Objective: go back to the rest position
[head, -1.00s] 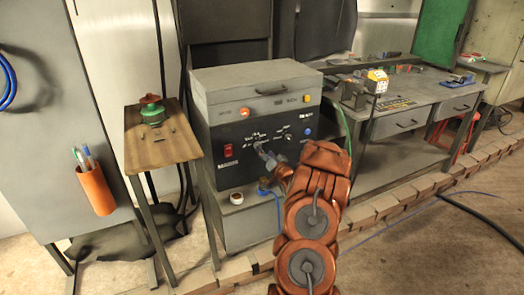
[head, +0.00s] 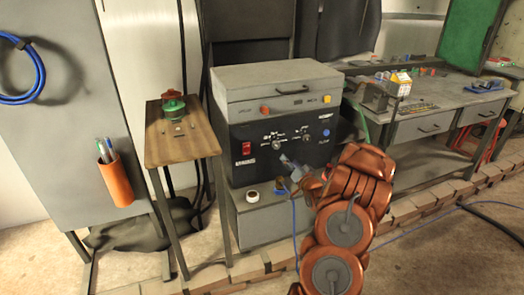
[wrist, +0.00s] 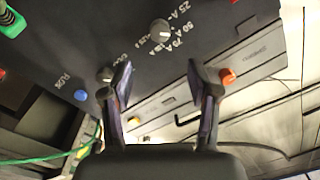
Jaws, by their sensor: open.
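My gripper (head: 286,160) is in front of the lower part of a dark control panel (head: 262,160) in the head view. In the wrist view my gripper (wrist: 160,82) has its two fingers spread apart with nothing between them. The panel fills the upper middle there, with a grey knob (wrist: 160,30) beyond the gap between the fingers. The fingers look apart from the knob. My copper-coloured arm reaches up to the panel from the lower right of the head view.
A small wooden table (head: 182,145) with a green and red object (head: 174,102) stands left of the machine. A workbench (head: 440,108) with small items stands right. A white roll (head: 252,196) sits on the ledge below the panel. Open floor lies in front.

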